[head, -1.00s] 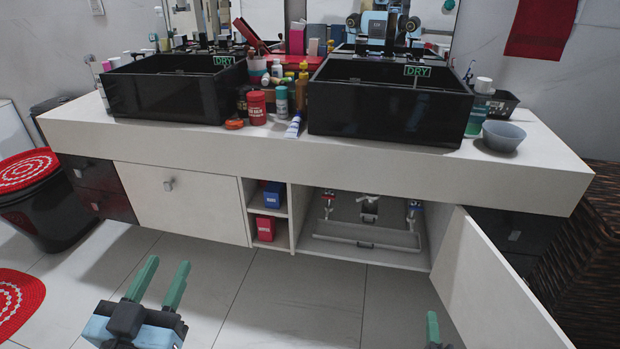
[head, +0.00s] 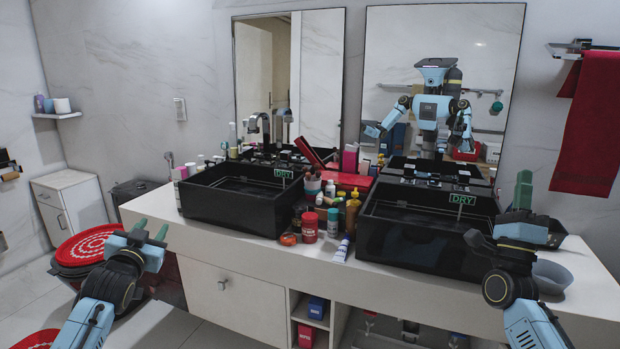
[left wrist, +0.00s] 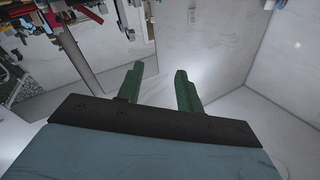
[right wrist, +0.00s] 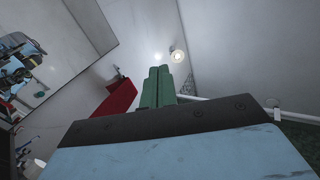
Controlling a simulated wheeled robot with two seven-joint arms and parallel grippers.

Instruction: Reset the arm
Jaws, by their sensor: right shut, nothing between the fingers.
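My left gripper (head: 151,228) is raised at the left of the head view, in front of the counter's left end. Its two green fingers stand apart with nothing between them, as the left wrist view (left wrist: 161,85) also shows. My right gripper (head: 523,190) is raised at the right of the head view, pointing up in front of the right sink's right end. Its green fingers are together and empty, also in the right wrist view (right wrist: 157,85). Both arms are bent with the grippers up.
Two black sinks, the left (head: 228,213) and the right (head: 415,242), stand on the white counter (head: 190,235). Bottles and a red jar (head: 309,228) crowd between them. A grey bowl (head: 550,277) sits close to my right arm. A red towel (head: 590,130) hangs at the right.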

